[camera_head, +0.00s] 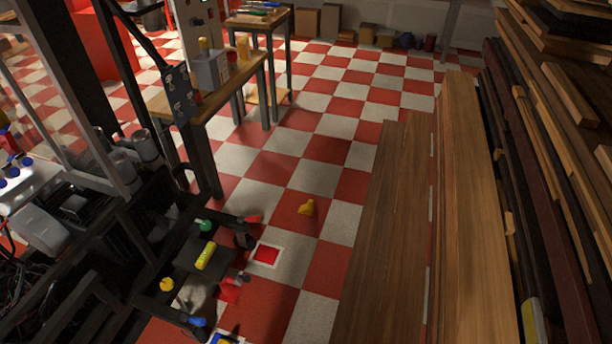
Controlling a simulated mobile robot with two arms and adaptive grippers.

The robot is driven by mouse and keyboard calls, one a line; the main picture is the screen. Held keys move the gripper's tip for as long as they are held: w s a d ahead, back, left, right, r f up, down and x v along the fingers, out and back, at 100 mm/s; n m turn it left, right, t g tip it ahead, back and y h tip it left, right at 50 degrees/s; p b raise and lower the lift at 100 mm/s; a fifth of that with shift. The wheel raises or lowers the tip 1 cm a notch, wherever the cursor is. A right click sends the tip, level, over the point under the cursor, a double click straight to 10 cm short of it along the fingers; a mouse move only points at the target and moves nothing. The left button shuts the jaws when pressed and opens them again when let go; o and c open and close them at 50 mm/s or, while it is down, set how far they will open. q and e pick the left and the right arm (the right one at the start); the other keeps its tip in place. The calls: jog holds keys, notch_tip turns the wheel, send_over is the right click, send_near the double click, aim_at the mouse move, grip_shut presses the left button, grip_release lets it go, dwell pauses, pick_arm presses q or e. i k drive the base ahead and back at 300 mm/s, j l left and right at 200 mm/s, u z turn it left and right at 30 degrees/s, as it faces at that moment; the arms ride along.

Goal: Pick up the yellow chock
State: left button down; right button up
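A small yellow wedge-like piece, which looks like the yellow chock (307,207), lies on a red tile of the checkered floor, near the middle of the view. Nothing touches it, and the floor around it is open. A longer yellow block (206,255) rests on a dark low surface to its lower left. Neither of my grippers can be made out in the head view.
Long wooden boards (400,200) and stacked timber fill the right side. A wooden workbench (222,98) stands at upper left. A dark-framed machine with small colored parts fills the lower left.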

aim_at(308, 208)
jog(key=u, duration=0.45)
jog(key=i+l+u, duration=0.5)
jog(key=l+u, duration=0.25)
jog(key=i+l+u, duration=0.25)
jog(key=l, duration=0.2)
jog(key=k, duration=0.05)
